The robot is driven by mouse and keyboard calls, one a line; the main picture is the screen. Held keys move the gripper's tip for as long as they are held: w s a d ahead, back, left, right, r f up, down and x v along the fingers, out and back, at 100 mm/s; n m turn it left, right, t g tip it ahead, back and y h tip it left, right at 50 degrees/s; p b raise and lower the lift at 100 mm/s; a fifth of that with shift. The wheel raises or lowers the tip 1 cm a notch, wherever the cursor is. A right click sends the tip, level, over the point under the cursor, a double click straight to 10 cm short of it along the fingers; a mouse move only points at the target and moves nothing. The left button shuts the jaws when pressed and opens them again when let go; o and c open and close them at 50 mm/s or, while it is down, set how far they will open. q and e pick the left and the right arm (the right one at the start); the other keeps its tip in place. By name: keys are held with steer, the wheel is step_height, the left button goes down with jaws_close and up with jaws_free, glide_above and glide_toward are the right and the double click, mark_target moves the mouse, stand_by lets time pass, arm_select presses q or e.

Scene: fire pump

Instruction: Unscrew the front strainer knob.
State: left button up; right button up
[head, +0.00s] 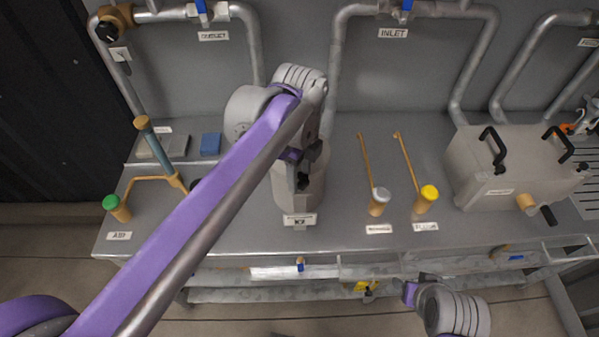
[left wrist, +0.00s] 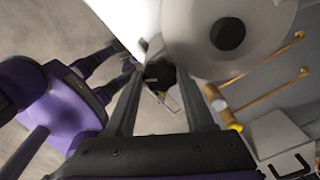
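A pale grey strainer cylinder (head: 300,190) stands upright at the middle of the bench, above a small front label. In the left wrist view, its pale round end with a dark round centre (left wrist: 228,33) is at the top. A black knob (left wrist: 160,74) shows between the fingertips of my left gripper (left wrist: 161,82). The fingers are apart on either side of it; I cannot tell whether they press on it. In the head view, my left gripper (head: 302,177) is at the cylinder's front, and it and the arm hide the knob. My right gripper (left wrist: 122,66) is open and empty.
Two yellow-handled levers, one white-capped (head: 379,202) and one yellow-capped (head: 426,199), stand right of the cylinder. A grey box (head: 500,165) with black handles is farther right. A green-capped handle (head: 112,203) is at the left. Pipes run along the back wall.

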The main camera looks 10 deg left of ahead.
arm_select(q)
jaws_close()
steer(key=shift+n, duration=0.3)
